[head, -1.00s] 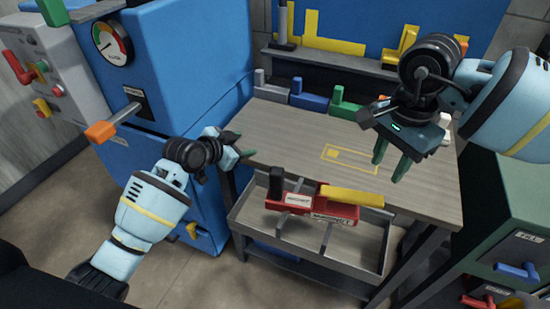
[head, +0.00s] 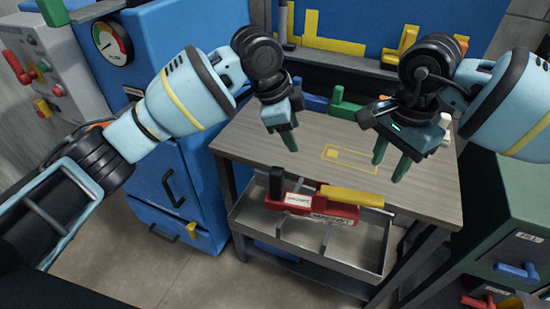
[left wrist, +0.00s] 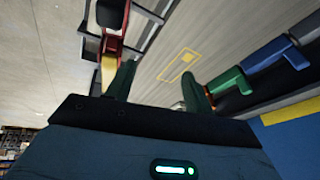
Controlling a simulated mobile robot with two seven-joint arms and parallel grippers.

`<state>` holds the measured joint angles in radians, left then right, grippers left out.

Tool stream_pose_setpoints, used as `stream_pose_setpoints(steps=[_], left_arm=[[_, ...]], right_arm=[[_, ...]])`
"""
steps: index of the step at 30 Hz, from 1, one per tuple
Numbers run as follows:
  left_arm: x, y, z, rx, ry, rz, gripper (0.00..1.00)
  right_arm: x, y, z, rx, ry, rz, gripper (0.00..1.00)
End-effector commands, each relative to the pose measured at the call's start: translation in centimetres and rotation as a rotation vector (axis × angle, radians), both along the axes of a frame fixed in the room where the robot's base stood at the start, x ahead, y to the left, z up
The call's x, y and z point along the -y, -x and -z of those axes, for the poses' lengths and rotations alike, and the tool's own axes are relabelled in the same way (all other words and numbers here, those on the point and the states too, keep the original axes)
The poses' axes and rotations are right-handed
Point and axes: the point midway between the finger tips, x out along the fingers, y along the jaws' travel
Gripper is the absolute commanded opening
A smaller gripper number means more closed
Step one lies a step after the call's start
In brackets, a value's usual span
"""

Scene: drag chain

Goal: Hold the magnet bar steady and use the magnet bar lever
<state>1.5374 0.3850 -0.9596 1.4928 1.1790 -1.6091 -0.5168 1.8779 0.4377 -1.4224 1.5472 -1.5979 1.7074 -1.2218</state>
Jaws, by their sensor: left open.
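The magnet bar (head: 318,211) is a red body with a white label, a black upright handle (head: 276,183) at its left end and a yellow bar (head: 352,196) at its right. It lies at the grey tray below the table's front edge. It also shows at the top of the left wrist view (left wrist: 123,28). My left gripper (head: 288,140) is above the tabletop, behind and above the magnet bar, apart from it. Its fingers are spread and empty in the left wrist view (left wrist: 158,88). My right gripper (head: 391,163) is open and empty above the table's right side.
The wooden tabletop (head: 255,150) is mostly clear and has a yellow marked outline (head: 350,158). Blue and green blocks stand along its back edge. A blue cabinet (head: 180,190) with a gauge stands at left, a green cabinet (head: 505,210) at right. The grey tray (head: 300,252) has crossbars.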

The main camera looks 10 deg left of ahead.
Motion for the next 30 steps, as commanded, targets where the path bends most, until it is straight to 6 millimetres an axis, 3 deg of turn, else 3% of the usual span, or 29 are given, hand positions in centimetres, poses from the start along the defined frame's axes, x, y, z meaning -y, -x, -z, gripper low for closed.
stream_pose_setpoints(steps=[6, 12, 22, 30], left_arm=[[-1.1, 4.0, 1.7, -0.116, -0.216, 0.103, 0.53], [-2.0, 5.9, 3.3, -0.183, -0.309, 0.130, 0.53], [-2.1, 6.2, 4.3, -0.194, -0.321, 0.132, 0.53], [-2.1, 6.2, 7.9, -0.195, -0.320, 0.133, 0.53]], right_arm=[[0.0, 0.0, 0.0, 0.000, 0.000, 0.000, 0.36], [0.0, 0.0, 0.0, 0.000, 0.000, 0.000, 0.36], [0.0, 0.0, 0.0, 0.000, 0.000, 0.000, 0.36], [0.0, 0.0, 0.0, 0.000, 0.000, 0.000, 0.36]])
